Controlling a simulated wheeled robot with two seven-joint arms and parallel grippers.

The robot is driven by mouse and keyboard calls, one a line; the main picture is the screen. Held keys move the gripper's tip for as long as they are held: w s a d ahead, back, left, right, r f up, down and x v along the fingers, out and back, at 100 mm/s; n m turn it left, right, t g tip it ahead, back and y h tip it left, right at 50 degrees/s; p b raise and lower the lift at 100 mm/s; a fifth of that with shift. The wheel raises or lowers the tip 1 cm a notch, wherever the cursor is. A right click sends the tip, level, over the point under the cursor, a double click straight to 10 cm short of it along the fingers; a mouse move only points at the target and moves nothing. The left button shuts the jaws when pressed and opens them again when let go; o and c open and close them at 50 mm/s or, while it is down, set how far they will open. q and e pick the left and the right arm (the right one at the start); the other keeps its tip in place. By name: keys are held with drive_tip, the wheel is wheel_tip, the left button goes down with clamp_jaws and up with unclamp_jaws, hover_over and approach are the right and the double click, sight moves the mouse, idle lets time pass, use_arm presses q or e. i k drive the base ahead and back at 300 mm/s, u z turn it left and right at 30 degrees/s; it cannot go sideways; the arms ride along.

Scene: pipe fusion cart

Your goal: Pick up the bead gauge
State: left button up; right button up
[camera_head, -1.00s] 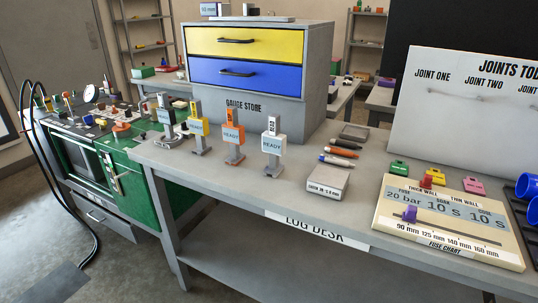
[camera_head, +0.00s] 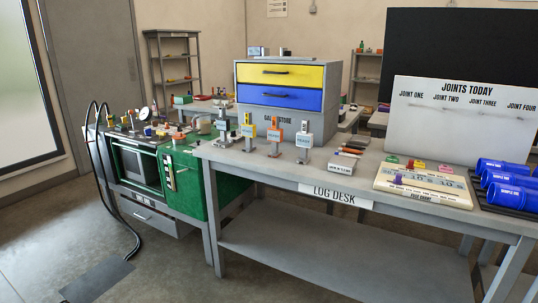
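I cannot single out the bead gauge for certain; the print on the small things is too fine to read. Several upright stands with tags stand on the log desk: a grey one (camera_head: 223,129), a yellow one (camera_head: 248,132), an orange one (camera_head: 274,137) and a white one (camera_head: 304,142). A small grey block (camera_head: 342,168) with print on its front lies right of the white stand. Behind the stands is the gauge store, with a yellow drawer (camera_head: 310,76) above a blue drawer (camera_head: 305,97), both shut. Neither of my grippers is in view.
The log desk (camera_head: 245,165) has an open lower shelf. A fuse chart board (camera_head: 450,192) and blue pipes (camera_head: 505,187) lie at its right, below a white joints board (camera_head: 465,125). A green cart (camera_head: 180,195) with black hoses stands left.

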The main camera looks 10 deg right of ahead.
sight(304, 139)
drive_tip(key=u, duration=0.75)
drive_tip(key=i, duration=1.85)
drive_tip(key=z, duration=0.5)
